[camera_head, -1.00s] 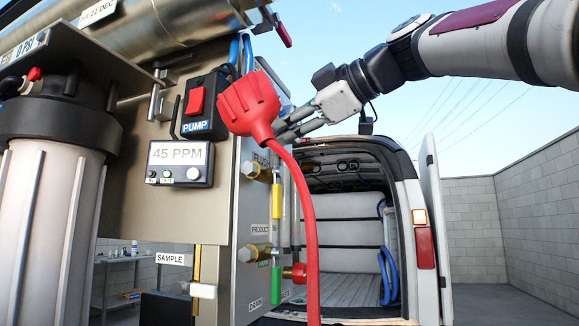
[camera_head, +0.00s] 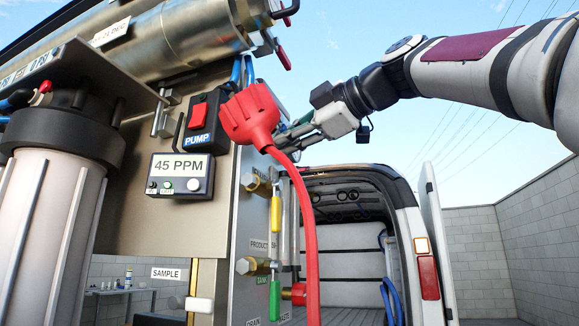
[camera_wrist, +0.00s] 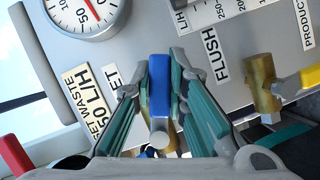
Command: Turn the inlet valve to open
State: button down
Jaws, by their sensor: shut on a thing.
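In the wrist view, a blue valve handle (camera_wrist: 159,92) sits between the teal-padded fingers of my gripper (camera_wrist: 160,72), which are closed on its two sides. The handle lies roughly in line with the fingers. A label ending in "ET" (camera_wrist: 115,88) stands beside it, partly hidden by the left finger. In the head view, my gripper (camera_head: 292,136) reaches the panel's right side behind a red plug (camera_head: 251,113). The plug and the panel edge hide the fingertips and the blue handle there.
A yellow handle (camera_head: 275,212) and a green handle (camera_head: 275,297) hang on the panel side below. The plug's red cable (camera_head: 307,230) drops close to my gripper. A gauge (camera_wrist: 82,14) is near the handle. Open air lies to the right, above the van (camera_head: 365,190).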

jog(key=c, duration=1.6)
grip_release()
jog(key=shift+o, duration=0.2)
jog(key=shift+d, duration=0.1)
jog(key=v, duration=1.2)
